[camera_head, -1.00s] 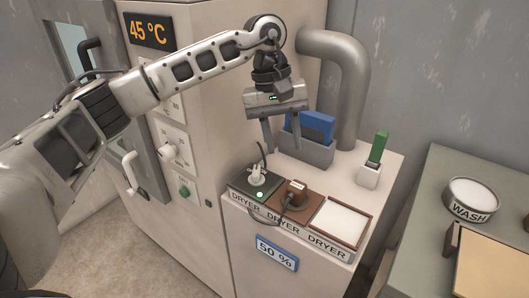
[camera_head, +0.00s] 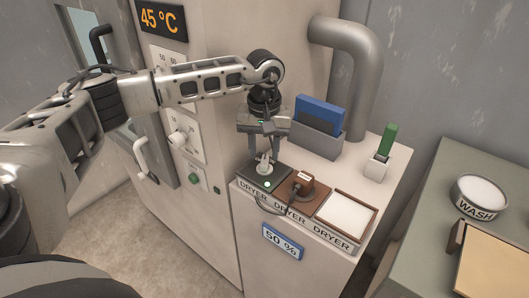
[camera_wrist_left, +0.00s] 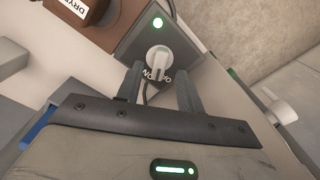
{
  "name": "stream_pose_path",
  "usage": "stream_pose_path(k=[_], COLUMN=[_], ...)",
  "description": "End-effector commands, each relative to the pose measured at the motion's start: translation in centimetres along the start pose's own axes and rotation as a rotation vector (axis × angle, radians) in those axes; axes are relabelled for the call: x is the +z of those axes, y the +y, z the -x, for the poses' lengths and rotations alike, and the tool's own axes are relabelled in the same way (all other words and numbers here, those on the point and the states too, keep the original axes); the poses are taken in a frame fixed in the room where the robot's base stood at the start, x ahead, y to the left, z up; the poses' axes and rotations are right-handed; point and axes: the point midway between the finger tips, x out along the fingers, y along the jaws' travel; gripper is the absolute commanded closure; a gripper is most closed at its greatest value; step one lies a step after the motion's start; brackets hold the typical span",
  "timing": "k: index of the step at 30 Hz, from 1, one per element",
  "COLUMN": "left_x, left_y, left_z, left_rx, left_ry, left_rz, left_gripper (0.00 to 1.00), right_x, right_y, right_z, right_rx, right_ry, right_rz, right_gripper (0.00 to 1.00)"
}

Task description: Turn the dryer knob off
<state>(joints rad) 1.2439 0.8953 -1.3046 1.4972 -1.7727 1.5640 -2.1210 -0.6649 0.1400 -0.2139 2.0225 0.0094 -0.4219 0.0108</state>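A white knob (camera_head: 264,166) stands on a dark plate (camera_head: 250,176) at the left of a row of three pads on the low cabinet, with DRYER labels along the front. A green light (camera_head: 268,183) glows beside it. In the wrist view the white knob (camera_wrist_left: 158,58) is near the top centre, with partly hidden lettering under it and the lit green light (camera_wrist_left: 158,22). My left gripper (camera_head: 263,150) points down just above the knob. My right gripper is out of view.
Beside the plate are a brown block (camera_head: 304,181) with a cord and a white pad (camera_head: 346,212). Behind stand a grey holder with a blue item (camera_head: 322,115) and a grey pipe (camera_head: 360,75). Another white knob (camera_head: 178,138) is on the tall cabinet.

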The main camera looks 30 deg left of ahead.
Motion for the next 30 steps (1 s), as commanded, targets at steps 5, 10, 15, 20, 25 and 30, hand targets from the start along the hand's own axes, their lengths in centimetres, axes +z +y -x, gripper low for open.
stream_pose_path(k=[5, 10, 15, 20, 25, 30], left_x=[0.0, 0.0, 0.0, 0.0, 0.0, 0.0], left_y=[0.0, 0.0, 0.0, 0.0, 0.0, 0.0], left_z=[-1.8, -2.4, -2.4, -2.3, -2.3, -2.4], left_rx=[-0.001, 0.001, 0.0, 0.0, 0.0, 0.001], left_ry=[-0.001, 0.001, 0.001, 0.001, 0.0, 0.0], left_rz=[0.001, 0.0, 0.0, 0.0, 0.001, 0.021], left_gripper=[0.63, 0.63, 0.63, 0.99, 1.0, 1.0], right_x=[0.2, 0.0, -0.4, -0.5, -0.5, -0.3], right_y=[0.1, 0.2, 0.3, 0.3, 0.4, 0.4], right_z=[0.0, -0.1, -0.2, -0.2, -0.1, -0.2], right_rx=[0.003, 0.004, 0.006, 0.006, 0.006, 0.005], right_ry=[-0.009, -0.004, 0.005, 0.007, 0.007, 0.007], right_rz=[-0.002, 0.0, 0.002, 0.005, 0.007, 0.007], right_gripper=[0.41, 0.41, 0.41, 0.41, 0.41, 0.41])
